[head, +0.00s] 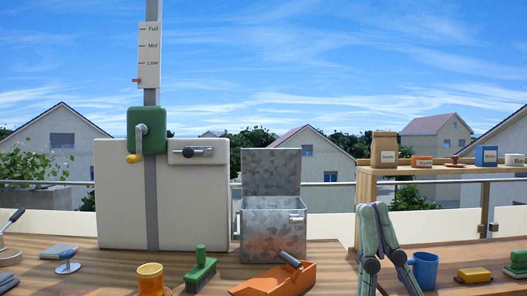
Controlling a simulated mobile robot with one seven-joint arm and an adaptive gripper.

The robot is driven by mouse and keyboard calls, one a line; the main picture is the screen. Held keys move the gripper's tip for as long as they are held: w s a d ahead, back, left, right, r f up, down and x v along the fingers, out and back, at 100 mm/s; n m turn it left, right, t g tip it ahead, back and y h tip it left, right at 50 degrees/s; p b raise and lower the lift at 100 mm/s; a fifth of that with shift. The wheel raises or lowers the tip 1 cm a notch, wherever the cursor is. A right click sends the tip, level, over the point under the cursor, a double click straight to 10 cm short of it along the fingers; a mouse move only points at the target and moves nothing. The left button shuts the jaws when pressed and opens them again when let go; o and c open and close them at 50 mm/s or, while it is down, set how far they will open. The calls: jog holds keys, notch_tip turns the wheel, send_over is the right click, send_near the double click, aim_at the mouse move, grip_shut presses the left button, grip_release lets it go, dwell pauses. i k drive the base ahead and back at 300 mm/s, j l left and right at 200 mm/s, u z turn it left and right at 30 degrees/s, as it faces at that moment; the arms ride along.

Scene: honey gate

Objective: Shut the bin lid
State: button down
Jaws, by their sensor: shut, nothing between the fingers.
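The bin (272,232) is a mottled grey metal box on the wooden counter, near the middle of the head view, with a small pale label at its upper right front. Its lid (271,172) is open and stands upright at the back edge. The inside is mostly hidden from this angle. My gripper (373,209) is to the right of the bin and apart from it. Its pale green fingers come together at the top, with dark round joints lower down. It is shut and empty.
An orange scoop (270,282) with a dark handle lies before the bin. A green brush (200,272) and orange cup (150,278) are left of it. A cream cabinet (120,205) stands left; a blue mug (426,272) and wooden shelf (440,171) are right.

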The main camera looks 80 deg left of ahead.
aim_at(266, 172)
jog(key=i+l+u, duration=0.1)
jog(key=u, duration=1.25)
jog(key=l, duration=0.1)
